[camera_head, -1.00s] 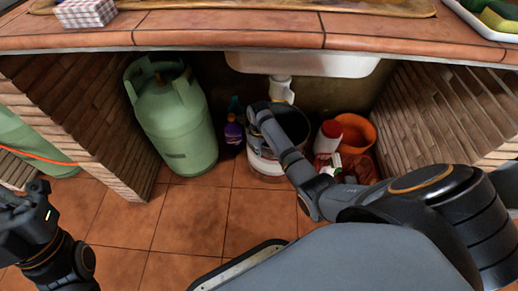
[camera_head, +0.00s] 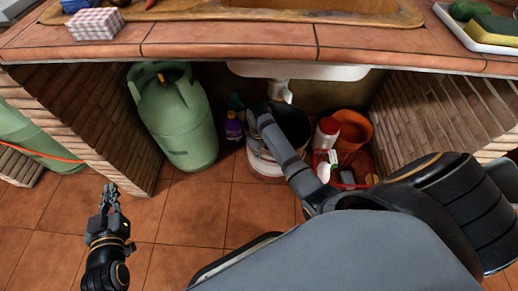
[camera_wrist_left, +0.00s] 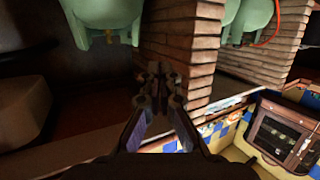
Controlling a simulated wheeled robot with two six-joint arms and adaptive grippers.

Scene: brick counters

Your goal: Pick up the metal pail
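The metal pail (camera_head: 262,165) stands on the floor under the counter, below the sink drain. Its inside is dark and its outer wall is pale with a reddish band. My right arm reaches over from the right, and my right gripper (camera_head: 258,117) is at the pail's left rim. Its fingertips are too dark and small to tell whether they grip the rim. My left gripper (camera_head: 110,192) is empty over the floor tiles at the left, far from the pail. In the left wrist view its fingers (camera_wrist_left: 162,75) converge, and the gap at the tips is unclear.
A green gas cylinder (camera_head: 177,125) and a purple bottle (camera_head: 233,127) stand left of the pail. Right of it are a white-and-red container (camera_head: 325,133), an orange bucket (camera_head: 354,130) and a red basket (camera_head: 372,165). Brick walls flank the space; the counter edge (camera_head: 230,52) overhangs it.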

